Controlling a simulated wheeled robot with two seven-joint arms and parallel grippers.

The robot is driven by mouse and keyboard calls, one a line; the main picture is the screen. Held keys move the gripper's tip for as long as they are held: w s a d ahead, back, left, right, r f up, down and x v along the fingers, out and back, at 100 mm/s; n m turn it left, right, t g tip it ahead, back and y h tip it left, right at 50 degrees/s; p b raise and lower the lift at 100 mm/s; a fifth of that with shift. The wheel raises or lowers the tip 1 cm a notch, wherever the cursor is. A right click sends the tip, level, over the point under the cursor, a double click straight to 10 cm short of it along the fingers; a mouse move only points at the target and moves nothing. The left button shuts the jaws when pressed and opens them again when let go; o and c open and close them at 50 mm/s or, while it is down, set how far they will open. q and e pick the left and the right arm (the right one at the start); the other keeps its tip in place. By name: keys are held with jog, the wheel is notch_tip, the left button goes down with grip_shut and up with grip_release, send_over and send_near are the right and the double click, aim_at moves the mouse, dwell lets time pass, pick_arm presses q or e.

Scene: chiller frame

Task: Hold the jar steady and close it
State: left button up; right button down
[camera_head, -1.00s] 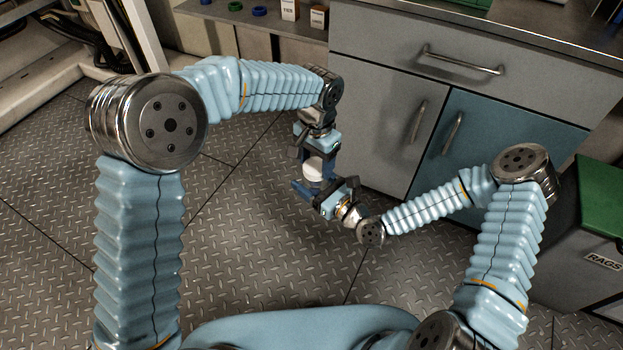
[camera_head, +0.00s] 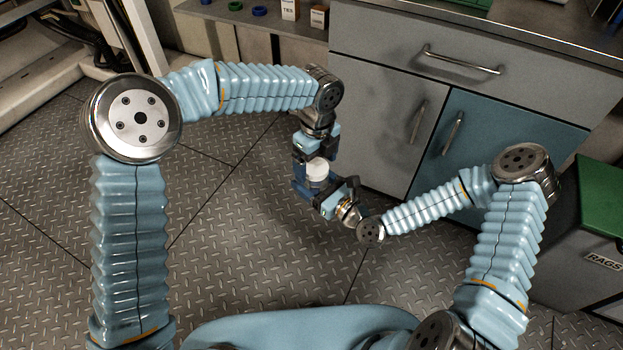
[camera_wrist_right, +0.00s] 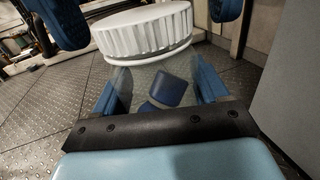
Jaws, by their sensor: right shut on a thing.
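The jar (camera_wrist_right: 140,88) is clear and stands between the blue fingers of my right gripper (camera_wrist_right: 160,92), which is shut on it. A blue block shows through its wall; I cannot tell whether it is inside. A white ribbed lid (camera_wrist_right: 145,30) sits on the jar's top; it also shows in the head view (camera_head: 317,171). I cannot tell how tight it is. My left gripper (camera_head: 316,158) is over the lid from above. In the right wrist view its blue fingers stand apart on either side of the lid, so it is open. My right gripper (camera_head: 322,188) comes from below right.
A grey cabinet with a blue door (camera_head: 490,140) stands behind and right of the grippers. A green-lidded rags bin (camera_head: 592,210) is at the far right. A shelf (camera_head: 265,22) with small rings and boxes is at the back. The tread-plate floor (camera_head: 250,250) is clear.

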pick_arm(q)
notch_tip(320, 180, up, 12)
dwell(0.6)
jog(key=a+f+n+h, duration=0.2)
jog(key=a+f+n, duration=0.3)
jog(key=f, duration=0.5)
jog(key=a+f+n+h, duration=0.3)
jog(key=f+n, duration=0.3)
jog(key=f, duration=0.5)
jog(key=s+a+f+n, duration=0.4)
jog(key=s+f+n, duration=0.4)
jog(key=s+n, duration=0.1)
jog(key=s+a+f+n, duration=0.5)
jog(key=s+f+n, duration=0.3)
jog(key=s+n, duration=0.2)
jog(key=shift+f+t+y, duration=0.15)
jog(key=shift+t+y, duration=0.15)
jog(key=shift+y, duration=0.1)
